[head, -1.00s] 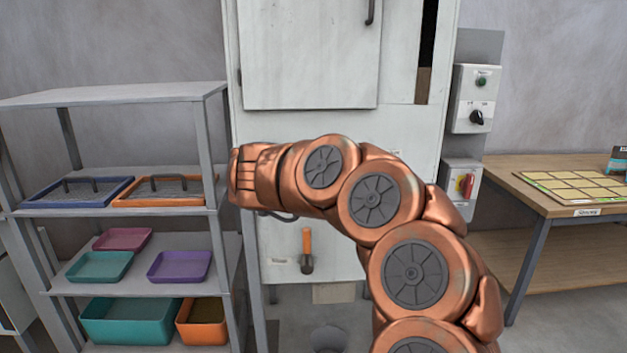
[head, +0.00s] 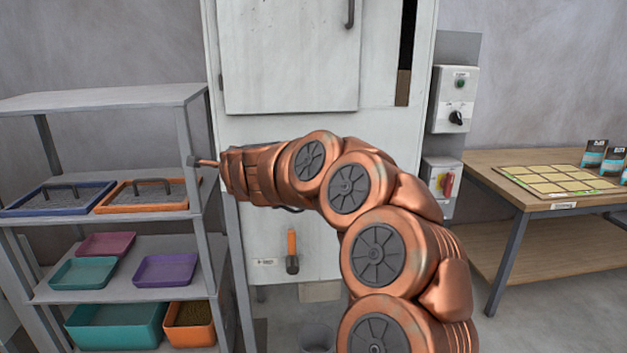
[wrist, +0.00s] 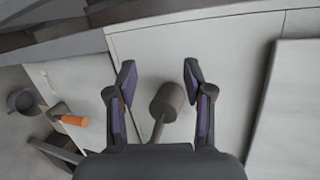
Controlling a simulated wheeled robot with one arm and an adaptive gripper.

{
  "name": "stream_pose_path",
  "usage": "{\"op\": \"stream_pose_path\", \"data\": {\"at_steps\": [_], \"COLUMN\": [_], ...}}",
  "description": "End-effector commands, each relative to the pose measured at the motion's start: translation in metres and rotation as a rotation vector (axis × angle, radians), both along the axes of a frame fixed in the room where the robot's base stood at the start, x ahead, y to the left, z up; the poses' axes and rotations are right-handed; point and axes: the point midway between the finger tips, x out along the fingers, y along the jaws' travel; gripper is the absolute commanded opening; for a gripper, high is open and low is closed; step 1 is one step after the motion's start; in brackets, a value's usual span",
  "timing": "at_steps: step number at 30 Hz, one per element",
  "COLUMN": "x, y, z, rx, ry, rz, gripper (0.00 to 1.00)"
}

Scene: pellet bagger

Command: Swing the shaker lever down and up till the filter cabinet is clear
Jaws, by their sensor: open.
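In the wrist view, my gripper (wrist: 159,74) is open, its two dark fingers with purple pads apart. A dark grey-brown cylindrical knob on a thin rod, seemingly the shaker lever (wrist: 167,101), shows between the fingers; no contact is visible. The filter cabinet (head: 262,215) is tall and pale grey. In the head view my arm crosses its front and hides my fingers. A thin copper-coloured rod with a grey end (head: 207,162) sticks out left of my wrist; I cannot tell whether it is the same lever. A separate orange-handled lever (head: 291,245) hangs low on the cabinet.
A grey shelf unit (head: 95,97) with trays and bins stands close on the left. Switch boxes (head: 454,98) are right of the cabinet. A wooden bench (head: 500,172) with dark pouches stands further right. A bucket (head: 317,336) is on the floor below.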

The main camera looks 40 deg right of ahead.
Motion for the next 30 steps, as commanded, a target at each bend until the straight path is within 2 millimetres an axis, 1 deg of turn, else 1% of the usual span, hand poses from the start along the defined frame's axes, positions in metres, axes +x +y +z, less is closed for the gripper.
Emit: {"op": "stream_pose_path", "data": {"at_steps": [3,6,10,13,17,18,22,29,30], "x": [0.011,0.016,0.014,0.006,-0.012,-0.019,-0.045,-0.094,-0.096], "y": [0.026,0.051,0.084,0.110,0.140,0.150,0.174,0.203,0.199], "z": [0.000,-0.004,-0.013,-0.021,-0.033,-0.037,-0.050,-0.066,-0.066], "rx": [-0.019,-0.031,-0.044,-0.046,-0.043,-0.039,-0.023,0.024,0.042], "ry": [0.016,0.036,0.067,0.095,0.137,0.150,0.192,0.257,0.256], "rz": [0.162,0.303,0.486,0.627,0.810,0.866,1.027,1.260,1.271], "gripper": [0.52,0.52,0.52,0.52,0.52,0.52,0.52,0.52,0.52]}}
